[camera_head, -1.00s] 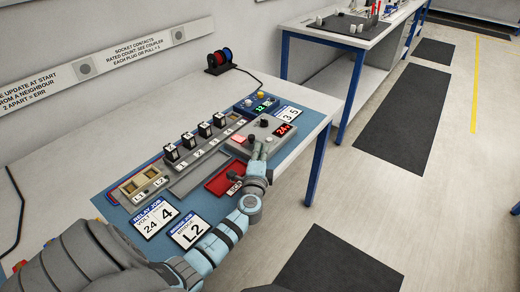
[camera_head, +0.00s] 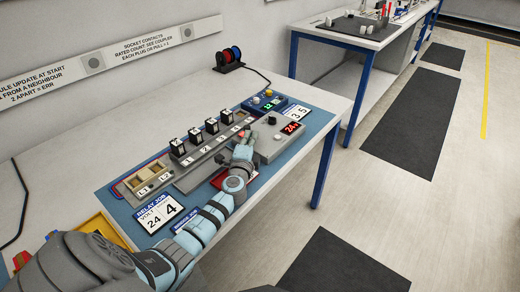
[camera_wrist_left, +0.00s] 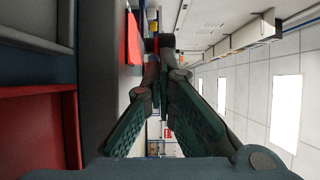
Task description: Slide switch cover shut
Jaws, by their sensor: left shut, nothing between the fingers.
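The grey switch box (camera_head: 280,138) stands at the right of the blue mat, with a dark knob and a red display reading 24 on top. My left gripper (camera_head: 246,142) is shut and empty, close to the left side of this box. I cannot tell whether it touches the box. In the left wrist view the left gripper's fingers (camera_wrist_left: 165,52) come together at their tips, and a red part (camera_wrist_left: 133,38) shows just left of them. I cannot make out the sliding cover for certain; the gripper hides part of the box's left side. My right gripper is not in view.
A grey rail (camera_head: 160,177) with several black relays runs behind my left arm. A blue box (camera_head: 266,103) with a green display stands behind the switch box. A red tray (camera_head: 217,180) lies partly hidden under my left arm. Cards lie at the front left.

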